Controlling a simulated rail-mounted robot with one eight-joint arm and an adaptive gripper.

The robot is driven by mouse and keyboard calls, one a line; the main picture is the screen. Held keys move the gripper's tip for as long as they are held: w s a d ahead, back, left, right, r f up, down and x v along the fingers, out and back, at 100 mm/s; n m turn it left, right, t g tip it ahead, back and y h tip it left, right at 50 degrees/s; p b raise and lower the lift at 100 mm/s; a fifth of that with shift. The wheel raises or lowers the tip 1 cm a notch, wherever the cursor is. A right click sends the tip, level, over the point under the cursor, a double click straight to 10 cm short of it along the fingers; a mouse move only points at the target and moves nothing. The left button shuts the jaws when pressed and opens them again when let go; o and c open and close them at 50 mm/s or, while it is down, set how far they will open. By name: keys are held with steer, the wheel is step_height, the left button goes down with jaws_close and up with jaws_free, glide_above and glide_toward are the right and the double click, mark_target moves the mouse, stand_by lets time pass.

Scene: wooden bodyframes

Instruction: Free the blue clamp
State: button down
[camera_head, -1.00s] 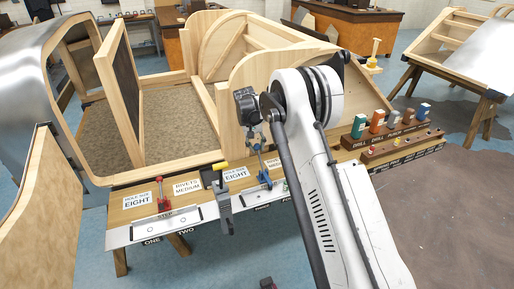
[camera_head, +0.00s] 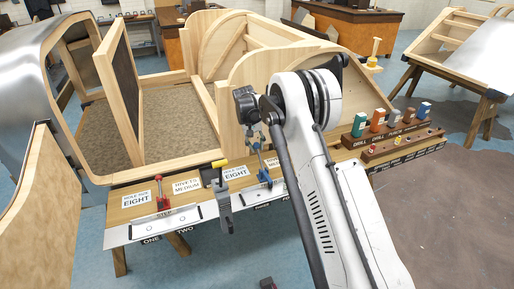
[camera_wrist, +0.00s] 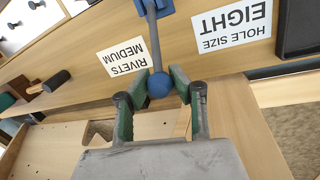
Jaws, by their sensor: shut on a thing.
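The blue clamp (camera_head: 264,178) stands on the front strip of the wooden workbench, below my arm in the head view. In the wrist view its grey lever (camera_wrist: 153,42) runs down to a round blue knob (camera_wrist: 160,85). My gripper (camera_wrist: 159,84) has its two green-sided fingers on either side of this knob and is shut on it. The clamp's blue base shows only in part at the top edge of the wrist view. In the head view my wrist hides part of the lever and the fingers are small.
A wooden frame wall (camera_head: 226,121) rises close behind my gripper. Drill and punch blocks (camera_head: 395,142) sit to the right. Floor in front is mostly clear.

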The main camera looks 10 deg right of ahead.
steer(key=w+f+b, duration=0.2)
steer(key=b, duration=0.1)
steer(key=shift+a+f, duration=0.2)
steer(key=shift+f, duration=0.2)
steer(key=shift+w+a+f+b, duration=0.1)
steer(key=shift+w+f+b, duration=0.2)
steer(key=shift+f+b, duration=0.35)
steer(key=shift+w+a+f+b, duration=0.1)
steer(key=shift+w+f+b, duration=0.15)
steer(key=shift+f+b, duration=0.35)
steer(key=shift+a, duration=0.1)
steer(key=c, duration=1.4)
jaws_free()
steer(key=shift+a, duration=0.2)
steer(key=shift+c, duration=0.2)
steer(key=shift+d, duration=0.15)
steer(key=shift+d, duration=0.1)
steer(key=shift+r, duration=0.45)
step_height(320, 180, up, 11)
steer(key=a, duration=0.2)
steer(key=shift+a, duration=0.2)
